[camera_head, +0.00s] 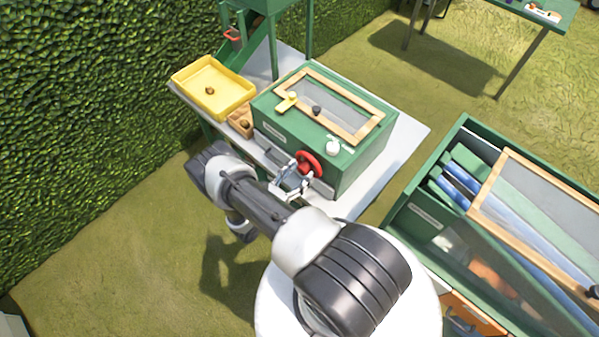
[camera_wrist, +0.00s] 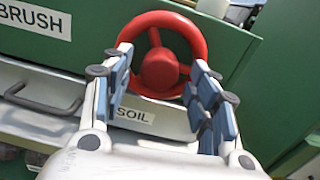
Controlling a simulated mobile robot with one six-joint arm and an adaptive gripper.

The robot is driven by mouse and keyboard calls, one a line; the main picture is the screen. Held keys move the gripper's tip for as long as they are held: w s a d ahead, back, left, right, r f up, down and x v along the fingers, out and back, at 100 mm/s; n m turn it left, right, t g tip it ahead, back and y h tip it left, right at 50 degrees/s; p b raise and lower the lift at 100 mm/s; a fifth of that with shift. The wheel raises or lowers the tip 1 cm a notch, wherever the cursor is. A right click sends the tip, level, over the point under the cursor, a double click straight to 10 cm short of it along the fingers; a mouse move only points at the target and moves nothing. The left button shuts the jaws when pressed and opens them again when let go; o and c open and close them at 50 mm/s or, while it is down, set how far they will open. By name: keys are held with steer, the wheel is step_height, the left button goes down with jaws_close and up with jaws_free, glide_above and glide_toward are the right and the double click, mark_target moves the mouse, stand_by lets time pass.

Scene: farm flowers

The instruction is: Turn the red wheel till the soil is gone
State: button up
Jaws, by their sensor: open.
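The red wheel (camera_head: 308,162) is on the front of a green box (camera_head: 270,117) with a wood-framed clear lid. In the wrist view the red wheel (camera_wrist: 162,60) has spokes and a round hub. My gripper (camera_head: 290,180) is in front of the wheel. In the wrist view my gripper (camera_wrist: 160,75) is open, with one finger on each side of the hub. The fingertips overlap the lower rim in the picture; I cannot tell whether they touch it. A label reading SOIL (camera_wrist: 135,114) is below the wheel. No loose soil can be made out through the lid.
A yellow tray (camera_head: 213,88) and a small wooden box (camera_head: 241,121) stand left of the green box on a pale table (camera_head: 408,131). A drawer handle (camera_wrist: 43,100) is left of the wheel. A second green cabinet (camera_head: 420,214) stands at the right. A hedge borders the left.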

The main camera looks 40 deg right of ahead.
steer(key=shift+d, duration=0.35)
steer(key=shift+c, duration=0.4)
steer(key=c, duration=1)
